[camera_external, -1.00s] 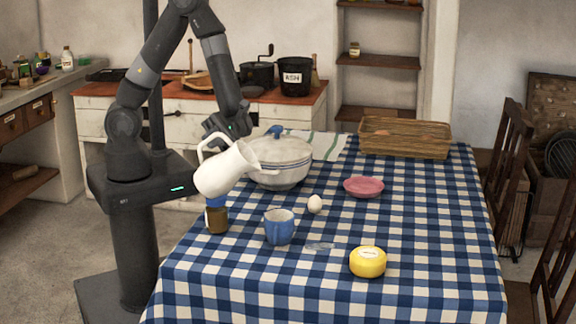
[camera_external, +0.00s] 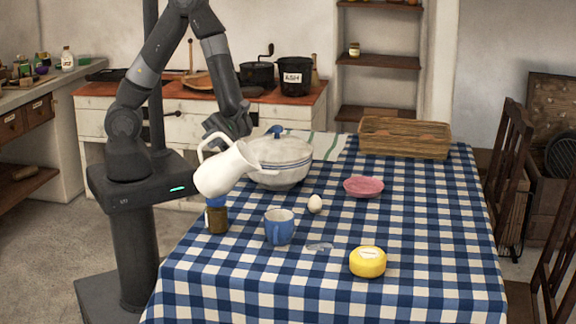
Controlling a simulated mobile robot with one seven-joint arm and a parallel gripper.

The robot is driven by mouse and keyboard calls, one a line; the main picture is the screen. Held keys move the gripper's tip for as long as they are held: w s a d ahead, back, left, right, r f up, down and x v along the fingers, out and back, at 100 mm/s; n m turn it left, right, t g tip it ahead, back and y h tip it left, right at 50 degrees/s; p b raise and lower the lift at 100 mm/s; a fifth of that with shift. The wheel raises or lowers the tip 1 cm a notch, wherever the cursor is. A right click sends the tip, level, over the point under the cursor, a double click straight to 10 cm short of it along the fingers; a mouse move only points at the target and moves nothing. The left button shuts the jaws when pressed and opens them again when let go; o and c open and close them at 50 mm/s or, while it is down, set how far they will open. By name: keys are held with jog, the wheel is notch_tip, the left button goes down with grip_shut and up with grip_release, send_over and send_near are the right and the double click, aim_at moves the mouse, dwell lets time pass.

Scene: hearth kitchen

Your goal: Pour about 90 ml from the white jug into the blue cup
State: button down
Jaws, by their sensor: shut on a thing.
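The white jug (camera_external: 224,172) is held in the air above the left part of the table, tilted with its mouth towards the right. My gripper (camera_external: 216,138) is shut on the jug at its handle side; the fingertips are partly hidden behind the jug. The blue cup (camera_external: 279,228) stands upright on the checked cloth, below and to the right of the jug's mouth. No stream shows between jug and cup. The liquid level in either cannot be made out. A small clear patch, perhaps spilled liquid (camera_external: 319,247), lies on the cloth right of the cup.
A brown jar with a blue lid (camera_external: 216,219) stands below the jug. A lidded white pot (camera_external: 284,162) is close behind it. An egg (camera_external: 315,204), pink dish (camera_external: 363,187), yellow tub (camera_external: 367,262) and wicker basket (camera_external: 405,138) stand on the table. The front right cloth is clear.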

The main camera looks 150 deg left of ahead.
jog(key=shift+d, duration=0.1)
dwell(0.7)
jog(key=shift+s+m, duration=0.1)
jog(key=shift+m, duration=0.4)
jog(key=shift+s+d+f+m+g+b, duration=0.15)
jog(key=shift+d+f+m+b, duration=0.05)
jog(key=shift+f+m, duration=0.3)
jog(key=shift+s+d+f+m+g+b, duration=0.15)
jog(key=shift+d+f+m, duration=0.05)
jog(key=shift+f+m, duration=0.25)
jog(key=shift+s+d+r+m+g, duration=0.3)
jog(key=shift+s+d+m, duration=0.25)
jog(key=shift+m, duration=0.4)
jog(key=shift+s+d+f+m+g+b, duration=0.15)
jog(key=shift+s+d+f+m+b, duration=0.2)
jog(key=shift+f+m, duration=0.55)
jog(key=shift+s+d+f+m+g+b, duration=0.2)
jog(key=shift+d+f+m+b, duration=0.35)
jog(key=shift+m, duration=0.6)
jog(key=shift+s+d+f+m+g+b, duration=0.15)
jog(key=shift+s+d+f+m+b, duration=0.2)
jog(key=shift+f+m, duration=0.6)
jog(key=shift+r, duration=0.15)
